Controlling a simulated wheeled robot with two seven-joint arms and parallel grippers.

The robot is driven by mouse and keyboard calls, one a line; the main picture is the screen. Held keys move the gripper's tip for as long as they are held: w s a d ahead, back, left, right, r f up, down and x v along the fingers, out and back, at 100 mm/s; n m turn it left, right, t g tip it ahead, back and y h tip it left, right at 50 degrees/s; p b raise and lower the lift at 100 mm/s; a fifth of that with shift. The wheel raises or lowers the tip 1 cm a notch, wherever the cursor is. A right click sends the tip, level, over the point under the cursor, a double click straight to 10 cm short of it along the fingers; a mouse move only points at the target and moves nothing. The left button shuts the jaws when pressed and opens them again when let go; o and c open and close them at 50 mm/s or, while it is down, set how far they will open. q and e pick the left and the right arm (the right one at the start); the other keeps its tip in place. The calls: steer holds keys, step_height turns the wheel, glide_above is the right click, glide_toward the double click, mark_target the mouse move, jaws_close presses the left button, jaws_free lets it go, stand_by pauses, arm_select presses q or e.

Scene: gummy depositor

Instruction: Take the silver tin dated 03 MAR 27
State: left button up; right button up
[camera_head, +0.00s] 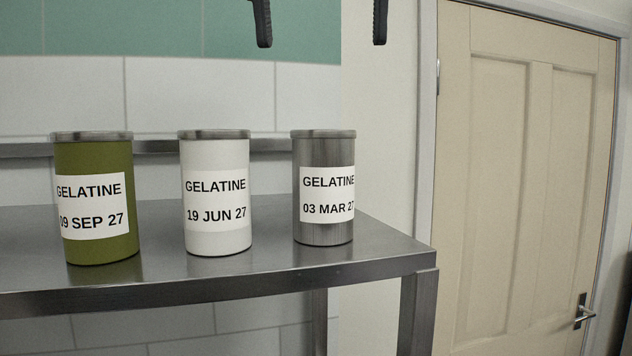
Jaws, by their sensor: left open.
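The silver tin (312,232) stands upright on the metal table (385,253), near its right end. Its white label reads GELATINE, 03 MAR 27, with the right edge of the text turned partly out of sight. My left gripper (322,44) is at the top of the view, its two dark fingers pointing down and wide apart. It is open and empty, higher in the picture than the silver tin and lined up with it left to right. How far apart they are in depth I cannot tell. My right gripper is not in view.
A white tin (217,157) dated 19 JUN 27 stands left of the silver tin, with a gap between. An olive green tin (95,155) dated 09 SEP 27 stands farther left. A tiled wall is behind; a closed door (510,200) is at right.

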mark_target(323, 146)
arm_select(q)
steer(key=x, duration=1.2)
steer(key=shift+f, duration=0.2)
steer(key=shift+p, duration=0.35)
steer(key=shift+p+x, duration=0.7)
steer(key=shift+x, duration=0.15)
steer(key=x, duration=0.1)
steer(key=p+x, duration=0.1)
steer(key=shift+a+f, duration=0.2)
steer(key=shift+f, duration=0.25)
steer(key=shift+w+f, duration=0.2)
steer(key=shift+f, duration=0.1)
